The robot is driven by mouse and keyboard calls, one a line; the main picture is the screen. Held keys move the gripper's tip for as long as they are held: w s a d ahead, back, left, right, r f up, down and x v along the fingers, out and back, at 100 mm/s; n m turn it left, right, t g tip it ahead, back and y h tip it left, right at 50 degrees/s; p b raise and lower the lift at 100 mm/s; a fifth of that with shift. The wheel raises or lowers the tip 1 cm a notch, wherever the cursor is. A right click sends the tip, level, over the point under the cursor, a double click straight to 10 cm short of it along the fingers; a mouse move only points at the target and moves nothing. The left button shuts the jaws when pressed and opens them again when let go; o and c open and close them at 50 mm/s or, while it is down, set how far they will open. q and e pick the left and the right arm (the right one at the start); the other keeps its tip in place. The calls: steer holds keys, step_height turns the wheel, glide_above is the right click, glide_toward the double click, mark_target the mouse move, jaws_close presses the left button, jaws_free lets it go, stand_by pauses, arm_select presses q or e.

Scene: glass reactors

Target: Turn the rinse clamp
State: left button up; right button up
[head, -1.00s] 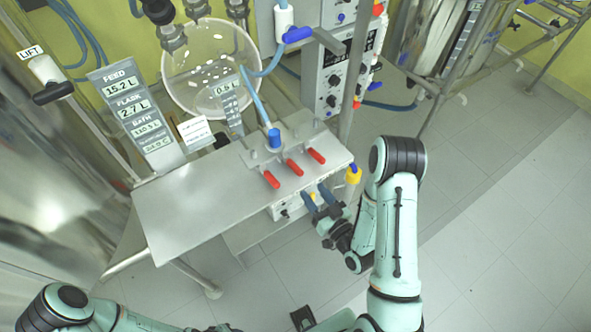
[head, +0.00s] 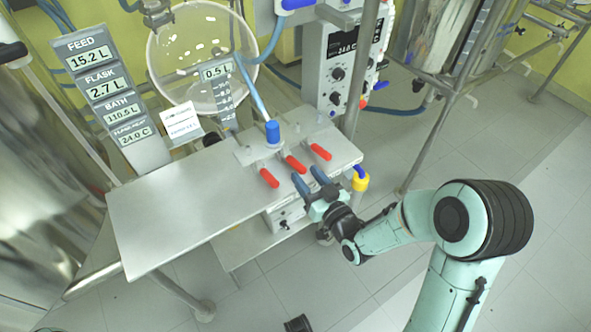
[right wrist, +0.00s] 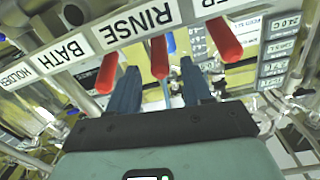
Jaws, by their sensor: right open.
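Three red clamp handles stand in a row on the metal bench. The middle one, the rinse clamp (head: 295,164), shows in the right wrist view (right wrist: 159,58) below the RINSE label (right wrist: 152,18). My right gripper (head: 309,179) is open at the bench's front edge, close in front of the middle handle. In the right wrist view its two blue fingers (right wrist: 158,88) lie on either side of the middle handle's line. I cannot tell whether they touch it. My left gripper is out of view.
The left handle (head: 268,178) and the right handle (head: 321,151) stand close on both sides. A blue-capped fitting with a hose (head: 272,132) rises behind them. A yellow fitting (head: 360,181) sits at the bench's right end. The bench's left part (head: 170,215) is bare.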

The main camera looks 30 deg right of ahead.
mark_target(299, 164)
steer(key=shift+w+f+b, duration=0.15)
steer(key=shift+b, duration=0.3)
steer(key=w, duration=0.2)
steer(key=w+p, duration=0.1)
steer(key=w, duration=0.1)
steer(key=shift+w+a+r, duration=0.1)
steer(key=shift+w+r, duration=0.1)
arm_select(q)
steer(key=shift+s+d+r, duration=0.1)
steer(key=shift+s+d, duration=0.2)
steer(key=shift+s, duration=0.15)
arm_select(e)
steer(key=shift+w, duration=0.5)
jaws_close()
